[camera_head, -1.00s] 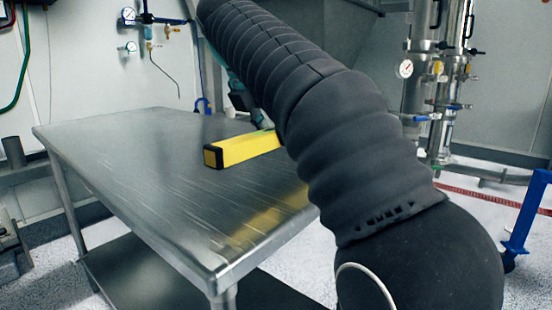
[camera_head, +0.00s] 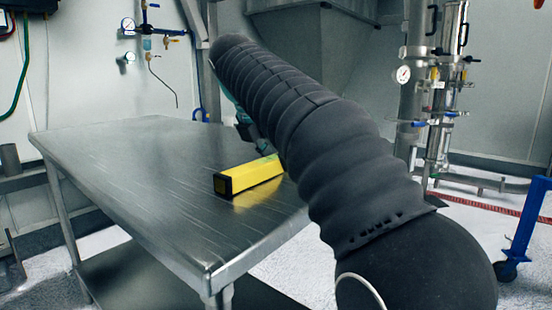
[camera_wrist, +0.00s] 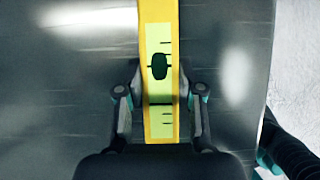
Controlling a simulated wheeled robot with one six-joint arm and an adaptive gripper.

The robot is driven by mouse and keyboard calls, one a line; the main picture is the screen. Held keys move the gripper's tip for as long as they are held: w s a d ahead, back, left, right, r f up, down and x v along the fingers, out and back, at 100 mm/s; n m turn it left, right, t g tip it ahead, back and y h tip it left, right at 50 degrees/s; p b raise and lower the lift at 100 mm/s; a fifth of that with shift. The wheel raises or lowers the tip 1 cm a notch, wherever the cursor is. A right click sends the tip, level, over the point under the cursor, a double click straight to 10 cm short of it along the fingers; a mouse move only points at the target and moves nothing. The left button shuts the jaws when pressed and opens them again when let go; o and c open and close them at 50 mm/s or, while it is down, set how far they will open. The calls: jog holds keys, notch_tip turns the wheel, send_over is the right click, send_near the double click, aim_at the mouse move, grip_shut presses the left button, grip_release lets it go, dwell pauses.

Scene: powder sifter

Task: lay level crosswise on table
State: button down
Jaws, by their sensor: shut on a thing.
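The yellow level (camera_head: 250,176) with a black end cap is at the table's surface, its near end sticking out to the left from behind my arm. I cannot tell whether its underside touches the steel table (camera_head: 130,150) or is just above it. In the wrist view the level (camera_wrist: 160,30) runs up the picture between the fingers, its pale vial face toward the camera. My gripper (camera_wrist: 160,95) is shut on the level, a finger on each side.
The table top is bare to the left of the level. Its right edge shows in the wrist view, with pale floor beyond. A blue wheeled frame (camera_head: 524,225) stands at the right, and steel pipework (camera_head: 440,90) behind it.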

jog(key=c, duration=0.7)
grip_release()
jog(key=p+v, duration=0.5)
jog(key=v, duration=0.7)
jog(key=s+d+f+m, duration=0.1)
jog(key=d+m, duration=0.1)
jog(key=d, duration=0.1)
jog(key=s+d+f+m, duration=0.1)
jog(key=d+m, duration=0.1)
jog(key=s+d+f+m+y, duration=0.1)
jog(key=d+m, duration=0.1)
jog(key=d, duration=0.1)
jog(key=shift+s+d+f+m, duration=0.15)
jog(key=shift+d+f+m, duration=0.15)
jog(key=shift+d+f, duration=0.1)
jog(key=s+d+f+m+y, duration=0.1)
jog(key=s+d+f+m, duration=0.2)
jog(key=s+f+m, duration=0.3)
jog(key=s+d+f+m, duration=0.4)
jog(key=s+f+m, duration=0.3)
jog(key=f, duration=0.5)
jog(key=s+d+f+m+y, duration=0.1)
jog(key=s+d+f+m, duration=0.3)
jog(key=s+f+m, duration=0.3)
jog(key=shift+d+f+m+t+y, duration=0.2)
jog(key=shift+f+m+t+y, duration=0.15)
jog(key=shift+f+m, duration=0.65)
